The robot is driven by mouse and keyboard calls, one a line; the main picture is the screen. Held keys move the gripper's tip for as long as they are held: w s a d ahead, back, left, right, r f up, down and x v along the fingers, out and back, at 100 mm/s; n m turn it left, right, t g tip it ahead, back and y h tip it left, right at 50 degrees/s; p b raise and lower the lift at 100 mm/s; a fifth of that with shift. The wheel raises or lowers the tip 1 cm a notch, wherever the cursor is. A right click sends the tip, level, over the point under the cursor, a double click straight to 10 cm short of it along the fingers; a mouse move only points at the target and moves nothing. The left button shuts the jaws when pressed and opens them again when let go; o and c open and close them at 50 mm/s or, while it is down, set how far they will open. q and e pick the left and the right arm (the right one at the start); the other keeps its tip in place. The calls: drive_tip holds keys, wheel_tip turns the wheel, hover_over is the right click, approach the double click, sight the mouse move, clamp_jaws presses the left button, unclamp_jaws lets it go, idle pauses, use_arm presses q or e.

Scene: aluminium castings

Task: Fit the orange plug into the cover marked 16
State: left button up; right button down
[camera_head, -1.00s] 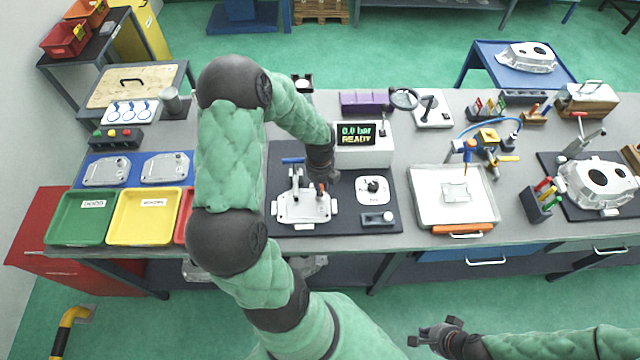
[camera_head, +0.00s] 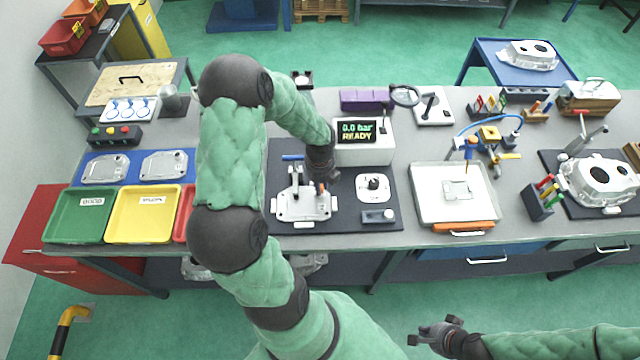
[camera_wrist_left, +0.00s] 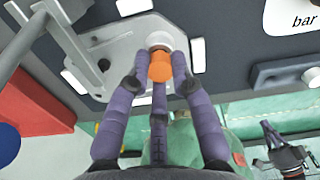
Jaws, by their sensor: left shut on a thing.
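The grey metal cover (camera_head: 290,212) lies in a clamp fixture on the dark mat, left of the gauge box. It fills the upper left of the left wrist view (camera_wrist_left: 120,55). My left gripper (camera_wrist_left: 160,75) is shut on the orange plug (camera_wrist_left: 160,68), at the cover's right part. The plug is right beside a round whitish boss or port (camera_wrist_left: 158,40); I cannot tell whether it touches or enters it. In the head view my left gripper (camera_head: 322,180) is over the cover's right side. No number is legible. My right gripper (camera_head: 435,333) is open and empty, low in front of the bench.
A clamp (camera_head: 293,180) stands over the cover's left part. The gauge box (camera_head: 363,148) reading 0.0 bar READY is close behind right. A small white plate with a black knob (camera_head: 372,188) and a grey block (camera_head: 378,216) lie to the right. Green (camera_head: 78,220) and yellow (camera_head: 140,220) trays are left.

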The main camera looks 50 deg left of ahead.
use_arm(q)
drive_tip(key=shift+f+b, duration=0.35)
drive_tip(key=shift+f, duration=0.25)
drive_tip(key=o, duration=0.8)
wheel_tip(320, 180, up, 12)
drive_tip(key=shift+r, duration=0.1)
idle(0.6)
